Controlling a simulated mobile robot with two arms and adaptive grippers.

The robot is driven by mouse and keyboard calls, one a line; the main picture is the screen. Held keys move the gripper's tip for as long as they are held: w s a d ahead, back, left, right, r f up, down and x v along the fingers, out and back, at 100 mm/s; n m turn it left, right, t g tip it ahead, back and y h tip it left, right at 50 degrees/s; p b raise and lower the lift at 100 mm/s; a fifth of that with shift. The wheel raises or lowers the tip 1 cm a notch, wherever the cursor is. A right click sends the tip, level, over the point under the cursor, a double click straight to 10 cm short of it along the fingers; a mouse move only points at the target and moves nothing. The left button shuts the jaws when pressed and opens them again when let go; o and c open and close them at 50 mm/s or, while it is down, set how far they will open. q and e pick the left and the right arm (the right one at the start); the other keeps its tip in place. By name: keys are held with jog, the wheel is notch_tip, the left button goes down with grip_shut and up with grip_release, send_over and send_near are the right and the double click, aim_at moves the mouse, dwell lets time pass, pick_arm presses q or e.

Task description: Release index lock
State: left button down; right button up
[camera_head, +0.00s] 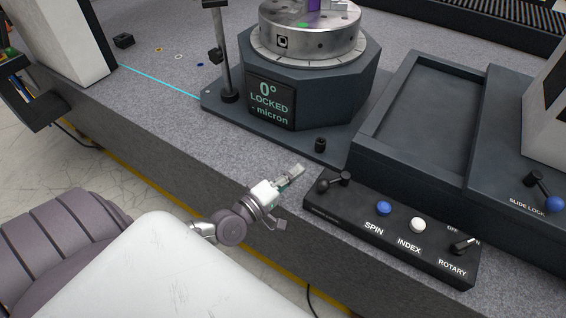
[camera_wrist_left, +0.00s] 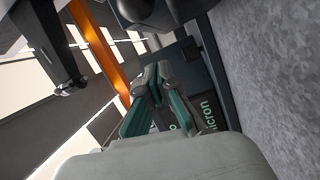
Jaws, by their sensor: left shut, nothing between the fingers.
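The rotary table's display (camera_head: 270,103) reads "0° LOCKED - micron". A dark panel (camera_head: 388,262) at the granite's front edge carries a black lever (camera_head: 335,181), a blue SPIN button (camera_head: 384,208), a white INDEX button (camera_head: 418,225) and a ROTARY switch (camera_head: 465,245). A small black knob (camera_head: 320,145) stands on the table's base plate. I cannot tell which control is the index lock. My left gripper (camera_head: 297,171) is shut and empty, left of the lever and below the knob in the head view. Its fingers show in the left wrist view (camera_wrist_left: 155,85), with part of the display (camera_wrist_left: 208,118) beyond. My right gripper is out of view.
The octagonal rotary table (camera_head: 345,85) bears a round metal plate (camera_head: 308,38). A dark post (camera_head: 222,60) stands at its left. A raised dark tray (camera_head: 425,95) and a slide lock lever (camera_head: 543,192) are at right. Granite (camera_head: 165,95) is mostly clear at left.

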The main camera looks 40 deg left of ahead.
aim_at(333, 182)
pick_arm(q)
jog(key=x, duration=0.3)
jog(key=shift+w+d, duration=0.15)
jog(key=shift+w, duration=0.05)
jog(key=shift+s+d+f, duration=0.25)
jog(key=shift+s+d, duration=0.6)
jog(key=shift+d, duration=0.2)
jog(key=shift+s+d+f, duration=0.1)
jog(key=shift+s+d, duration=0.2)
jog(key=shift+d, duration=0.2)
jog(key=shift+p, duration=0.35)
